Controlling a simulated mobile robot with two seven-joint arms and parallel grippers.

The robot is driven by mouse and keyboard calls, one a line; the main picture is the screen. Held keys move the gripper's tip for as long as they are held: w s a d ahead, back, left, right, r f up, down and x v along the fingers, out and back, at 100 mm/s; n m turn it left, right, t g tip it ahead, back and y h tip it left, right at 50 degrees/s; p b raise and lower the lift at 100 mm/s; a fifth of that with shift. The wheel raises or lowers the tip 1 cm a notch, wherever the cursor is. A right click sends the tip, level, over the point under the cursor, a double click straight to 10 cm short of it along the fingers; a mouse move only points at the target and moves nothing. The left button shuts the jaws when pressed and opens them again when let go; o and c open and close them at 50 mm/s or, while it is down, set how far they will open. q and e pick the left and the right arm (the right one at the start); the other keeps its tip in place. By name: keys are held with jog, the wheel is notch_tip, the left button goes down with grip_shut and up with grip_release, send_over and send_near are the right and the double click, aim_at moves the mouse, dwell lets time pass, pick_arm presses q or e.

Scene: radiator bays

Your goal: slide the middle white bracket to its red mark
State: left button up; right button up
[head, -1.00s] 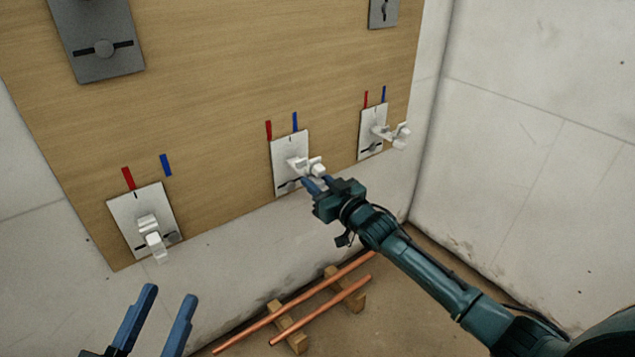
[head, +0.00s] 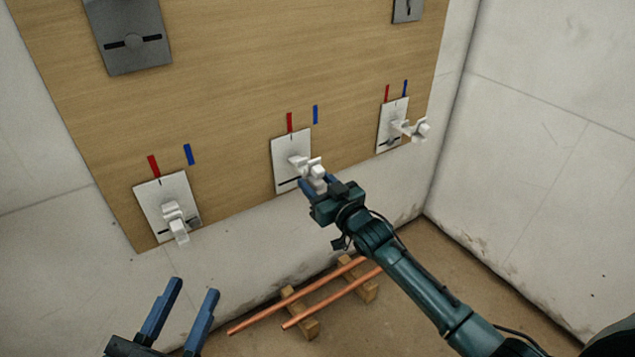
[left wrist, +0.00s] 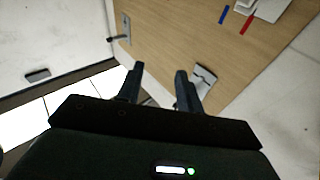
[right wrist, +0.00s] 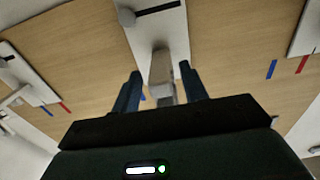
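The middle white bracket (head: 301,163) juts from its white plate (head: 286,150) on the wooden board. The notch on top of the plate lies just under the red mark (head: 290,122); the blue mark (head: 315,114) is to the right. My right gripper (head: 312,187) is at the bracket's outer end. In the right wrist view the bracket (right wrist: 162,75) stands between the open fingers, with a gap on the left; contact on the right is unclear. The red mark is hidden there. My left gripper (head: 190,309) is open and empty, low at the left.
A left bracket (head: 174,216) and a right bracket (head: 406,127) sit on similar plates with their own marks. Grey plates (head: 127,30) are higher up. Copper pipes (head: 300,300) lie on wooden blocks below. A wall (head: 550,130) closes the right side.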

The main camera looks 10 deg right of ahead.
pick_arm(q)
jog(key=shift+r, duration=0.15)
pick_arm(e)
jog(key=shift+s+d, duration=0.15)
jog(key=shift+s, duration=0.15)
jog(key=p+v, duration=0.2)
jog(key=v, duration=0.2)
jog(key=shift+s+d+r+p, duration=0.1)
jog(key=shift+s+r+p, duration=0.05)
jog(key=shift+s+p, duration=0.2)
pick_arm(q)
jog(key=shift+s+a+f+m+y+p, duration=0.2)
jog(key=shift+a+m+y+p, duration=0.25)
jog(key=shift+p, duration=0.6)
pick_arm(e)
jog(key=v, duration=0.7)
jog(key=shift+s, duration=0.4)
pick_arm(q)
jog(key=shift+r+g, duration=0.1)
jog(key=shift+g, duration=0.2)
pick_arm(e)
jog(key=shift+d, duration=0.1)
